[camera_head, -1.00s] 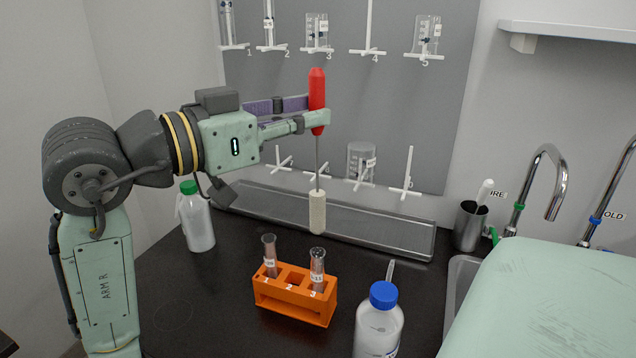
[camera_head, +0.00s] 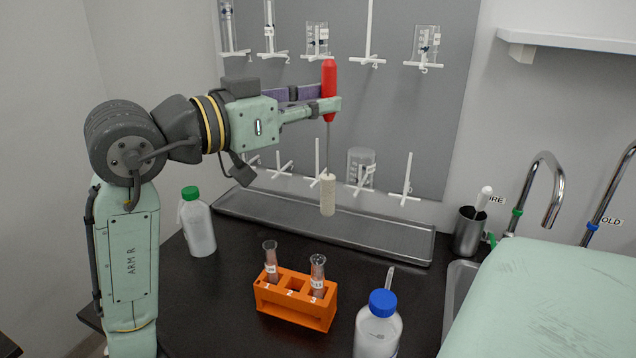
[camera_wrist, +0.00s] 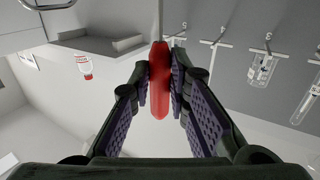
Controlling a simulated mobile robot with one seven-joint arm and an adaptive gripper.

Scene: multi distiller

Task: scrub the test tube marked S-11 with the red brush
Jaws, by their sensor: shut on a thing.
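My gripper (camera_head: 331,104) is shut on the red handle of the red brush (camera_head: 329,75). The brush hangs upright, its thin rod and pale bristle head pointing down. The head is above and behind the orange rack (camera_head: 295,305), apart from the tubes. In the wrist view, the red handle (camera_wrist: 160,85) sits between the purple-padded fingers. The rack on the dark counter holds a left test tube (camera_head: 270,260) and a right test tube (camera_head: 318,270), both with brownish residue.
A green-capped bottle (camera_head: 198,225) stands left of the rack, a blue-capped bottle (camera_head: 378,328) at its front right. Behind are a metal tray (camera_head: 400,238) and a pegboard (camera_head: 350,90) with glassware. A metal cup (camera_head: 469,232), sink and taps are at right.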

